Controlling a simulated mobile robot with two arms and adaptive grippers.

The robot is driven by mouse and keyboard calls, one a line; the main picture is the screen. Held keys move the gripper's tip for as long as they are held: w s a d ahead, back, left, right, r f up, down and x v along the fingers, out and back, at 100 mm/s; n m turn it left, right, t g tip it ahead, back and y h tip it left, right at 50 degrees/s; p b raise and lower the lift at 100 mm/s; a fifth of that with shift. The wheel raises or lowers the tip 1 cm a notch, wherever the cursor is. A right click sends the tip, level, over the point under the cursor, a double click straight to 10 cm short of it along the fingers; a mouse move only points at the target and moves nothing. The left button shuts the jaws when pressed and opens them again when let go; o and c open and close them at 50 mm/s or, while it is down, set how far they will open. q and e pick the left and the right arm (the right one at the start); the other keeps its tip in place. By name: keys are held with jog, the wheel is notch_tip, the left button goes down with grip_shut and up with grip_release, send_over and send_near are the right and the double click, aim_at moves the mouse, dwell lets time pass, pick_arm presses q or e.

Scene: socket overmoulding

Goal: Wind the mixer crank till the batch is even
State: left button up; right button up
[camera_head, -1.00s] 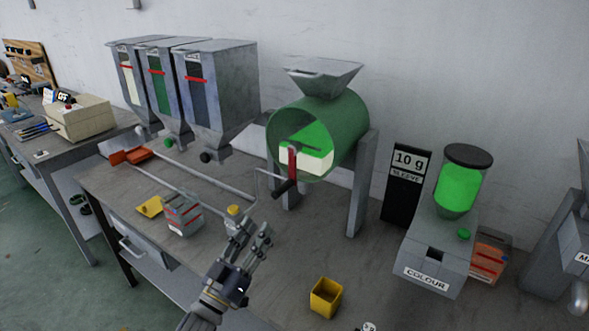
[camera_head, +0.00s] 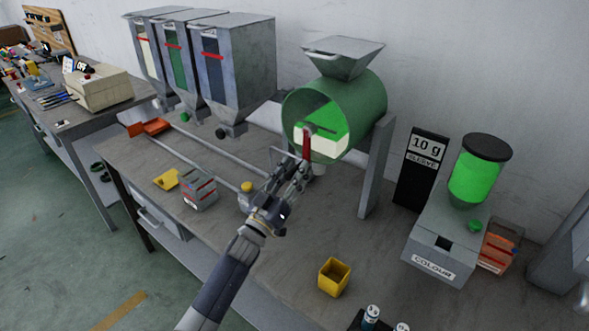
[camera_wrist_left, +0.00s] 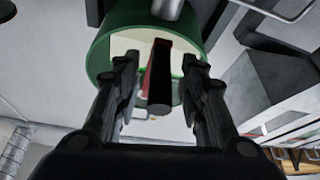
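The mixer is a green drum (camera_head: 369,104) lying on its side on grey legs. Its open face shows bright green (camera_head: 331,117) and cream (camera_head: 330,148) material in separate areas. A red crank arm (camera_head: 306,142) hangs down across the face; it also shows in the left wrist view (camera_wrist_left: 160,62), ending in a dark handle (camera_wrist_left: 158,108). My left gripper (camera_head: 291,164) is at the crank's lower end. In the left wrist view its open fingers stand on either side of the handle, with gaps on both sides. The handle is hidden in the head view. My right gripper is out of view.
Three grey hoppers (camera_head: 235,80) stand left of the drum. A grey funnel (camera_head: 343,60) tops it. Right are the 10 g sign (camera_head: 423,170) and the colour doser (camera_head: 440,240). A yellow cup (camera_head: 334,277) and a small grey box (camera_head: 199,187) stand on the bench.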

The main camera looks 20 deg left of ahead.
pick_arm(q)
jog(key=shift+w, duration=0.1)
grip_shut()
